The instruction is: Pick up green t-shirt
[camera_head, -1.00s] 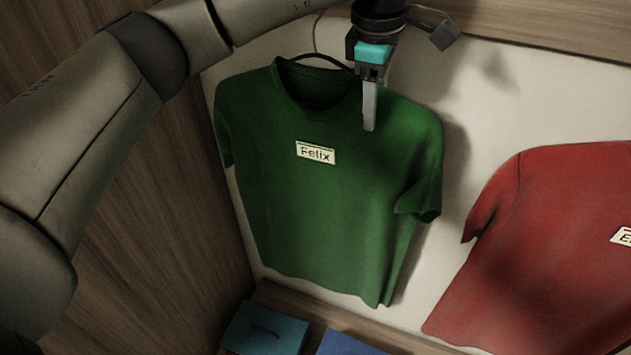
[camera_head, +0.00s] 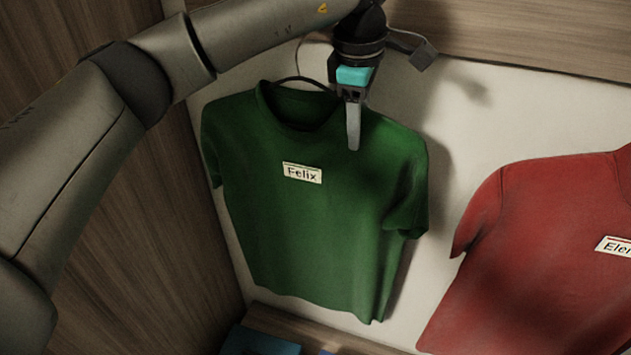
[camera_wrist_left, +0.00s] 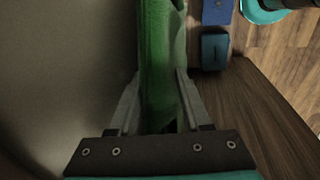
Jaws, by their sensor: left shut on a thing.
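The green t-shirt (camera_head: 310,215) hangs on a dark hanger in front of the pale back wall, with a white "Felix" label on its chest. My left gripper (camera_head: 353,128) is at the shirt's shoulder, just right of the collar. In the left wrist view the green cloth (camera_wrist_left: 155,60) runs between the two fingers of my left gripper (camera_wrist_left: 157,100), which are shut on it. In the head view one finger lies in front of the cloth; the other is hidden. My right gripper is not in view.
A red t-shirt (camera_head: 550,240) with a white label hangs to the right, apart from the green one. A wooden side panel (camera_head: 130,220) stands close on the left. A teal folded item (camera_head: 260,342) lies below; it and a blue one (camera_wrist_left: 217,12) show in the wrist view.

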